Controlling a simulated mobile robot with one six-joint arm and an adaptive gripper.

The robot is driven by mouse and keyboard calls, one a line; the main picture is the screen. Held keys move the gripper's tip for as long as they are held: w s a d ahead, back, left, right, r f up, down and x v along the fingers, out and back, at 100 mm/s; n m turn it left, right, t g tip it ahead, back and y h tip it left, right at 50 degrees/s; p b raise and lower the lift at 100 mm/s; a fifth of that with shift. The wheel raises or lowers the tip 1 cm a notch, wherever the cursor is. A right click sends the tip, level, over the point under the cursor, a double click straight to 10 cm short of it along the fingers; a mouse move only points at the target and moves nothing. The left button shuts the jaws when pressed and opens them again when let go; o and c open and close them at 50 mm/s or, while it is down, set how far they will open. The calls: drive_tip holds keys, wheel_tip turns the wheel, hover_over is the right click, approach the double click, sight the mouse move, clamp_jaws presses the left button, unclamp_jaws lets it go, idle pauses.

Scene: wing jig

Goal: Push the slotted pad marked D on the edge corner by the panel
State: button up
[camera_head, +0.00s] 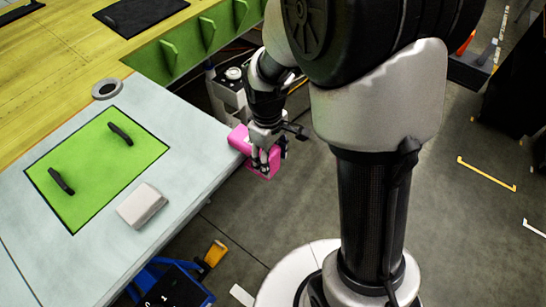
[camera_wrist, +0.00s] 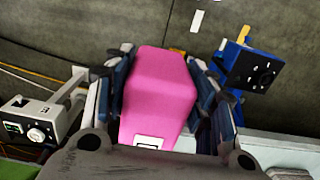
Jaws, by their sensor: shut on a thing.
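The pink pad (camera_head: 239,139) is at the corner of the pale work surface (camera_head: 205,128), by its right edge in the head view. My gripper (camera_head: 266,158) is shut on it, just off that edge. In the wrist view the pink pad (camera_wrist: 160,85) fills the room between my two fingers. A white label with a dark outline shows at its lower end, cut off by my gripper body; I cannot read a letter. The slot is hidden. I cannot tell how far the pad sits over the edge. The green panel (camera_head: 85,178) lies in the surface with two black handles.
Green ribs (camera_head: 190,50) stand behind the corner. A white device with a dial (camera_wrist: 36,130) is near my gripper. A blue stand (camera_head: 170,280) is on the floor in front.

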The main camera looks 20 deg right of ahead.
drive_tip(key=shift+w+a+f, duration=0.1)
drive_tip(key=shift+w+a, duration=0.55)
drive_tip(key=shift+w, duration=0.25)
drive_tip(key=shift+w+a+f, duration=0.1)
drive_tip(key=shift+w+a, duration=0.55)
drive_tip(key=shift+w, duration=0.2)
drive_tip(key=shift+w, duration=0.1)
drive_tip(key=o, duration=1.1)
drive_tip(key=shift+w+a+r, duration=0.1)
drive_tip(key=shift+w, duration=0.05)
drive_tip(key=shift+o, duration=0.2)
drive_tip(key=shift+r, duration=0.1)
wheel_tip(320, 180, up, 11)
drive_tip(key=shift+f, duration=0.1)
drive_tip(key=shift+r, duration=0.4)
